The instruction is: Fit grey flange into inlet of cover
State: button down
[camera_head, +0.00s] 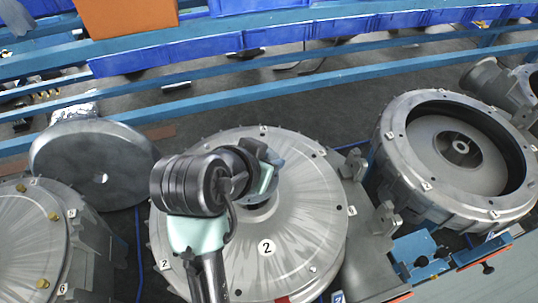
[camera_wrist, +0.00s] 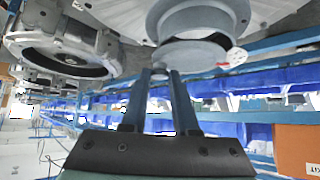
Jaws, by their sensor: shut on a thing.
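The grey cover (camera_head: 305,225) is the large ribbed disc marked "2", lying in the middle of the head view. Part of it shows at the top of the wrist view (camera_wrist: 115,12). Its inlet is at the disc's middle, mostly hidden behind my wrist and gripper (camera_head: 262,172). In the wrist view my gripper (camera_wrist: 160,74) has its two fingers close together at the edge of the round grey flange (camera_wrist: 188,56), holding it. The flange is close to the cover's middle. I cannot tell whether it touches or sits in the inlet.
An open blower housing (camera_head: 430,190) stands at right, and a round grey plate (camera_head: 85,165) at left. Another cover (camera_head: 30,235) is at lower left. Blue rails and blue bins (camera_head: 200,50) run behind, with an orange box (camera_head: 125,15).

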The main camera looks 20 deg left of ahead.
jog(key=shift+w+f, duration=0.15)
jog(key=shift+f, duration=0.25)
jog(key=shift+f+b, duration=0.95)
jog(key=shift+b, duration=0.05)
jog(key=shift+f+b, duration=0.7)
jog(key=shift+f, duration=0.45)
jog(key=shift+f+b, duration=0.45)
jog(key=shift+f, duration=0.45)
jog(key=c, duration=0.6)
grip_release()
jog(key=shift+f, duration=0.1)
